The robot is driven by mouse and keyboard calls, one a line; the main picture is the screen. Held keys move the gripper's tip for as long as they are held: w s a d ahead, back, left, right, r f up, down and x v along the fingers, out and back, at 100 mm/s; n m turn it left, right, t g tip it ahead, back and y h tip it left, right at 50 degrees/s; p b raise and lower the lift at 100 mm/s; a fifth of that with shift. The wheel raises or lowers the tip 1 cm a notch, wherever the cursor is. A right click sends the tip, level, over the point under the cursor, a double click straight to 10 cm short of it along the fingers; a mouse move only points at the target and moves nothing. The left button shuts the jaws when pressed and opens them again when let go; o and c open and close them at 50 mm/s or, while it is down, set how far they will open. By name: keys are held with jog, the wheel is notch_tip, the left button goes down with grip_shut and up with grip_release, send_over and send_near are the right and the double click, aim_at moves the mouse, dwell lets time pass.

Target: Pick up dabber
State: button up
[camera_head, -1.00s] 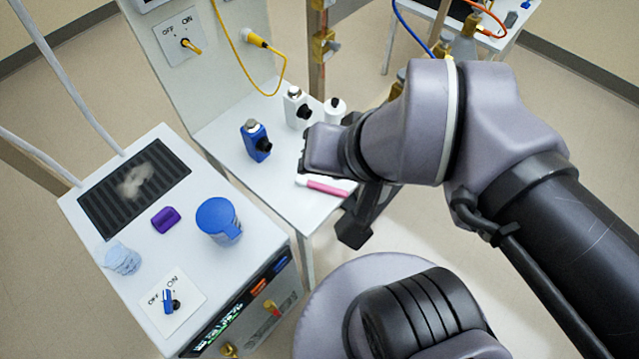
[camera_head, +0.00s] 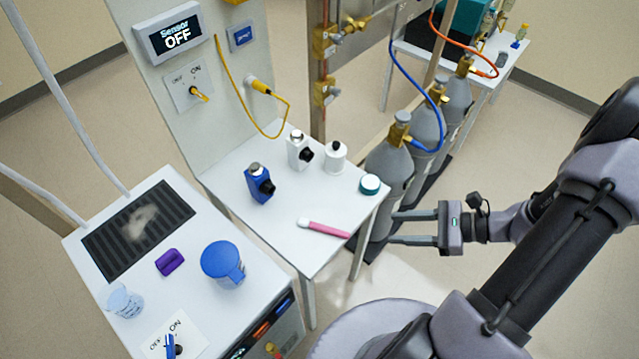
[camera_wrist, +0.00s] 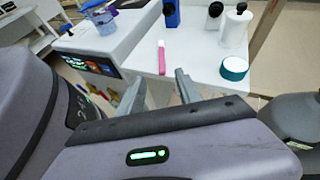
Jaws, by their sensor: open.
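The dabber, a pink stick with a white end (camera_head: 325,229), lies flat near the front edge of the small white table (camera_head: 300,255). In the wrist view the dabber (camera_wrist: 162,58) lies beyond my fingers, a little left of the gap between them. My gripper (camera_head: 392,228) is open and empty, to the right of the table's edge and apart from the dabber. Its two fingers point left toward the table. They also show in the wrist view (camera_wrist: 160,92). Nothing hides the dabber.
Grey gas cylinders (camera_head: 388,170) stand close behind my gripper.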

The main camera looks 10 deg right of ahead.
aim_at(330, 229)
jog(key=shift+m+t, duration=0.6)
jog(key=shift+m, duration=0.1)
jog(key=b+x, duration=0.2)
jog(key=x, duration=0.3)
jog(key=s+f+b+x, duration=0.1)
jog(key=b+x, duration=0.1)
jog(key=x, duration=0.4)
jog(key=b+x, duration=0.2)
jog(key=x, duration=0.4)
jog(key=shift+a+f, duration=0.15)
jog(key=shift+f, duration=0.3)
jog(key=shift+s+r, duration=0.1)
grip_shut()
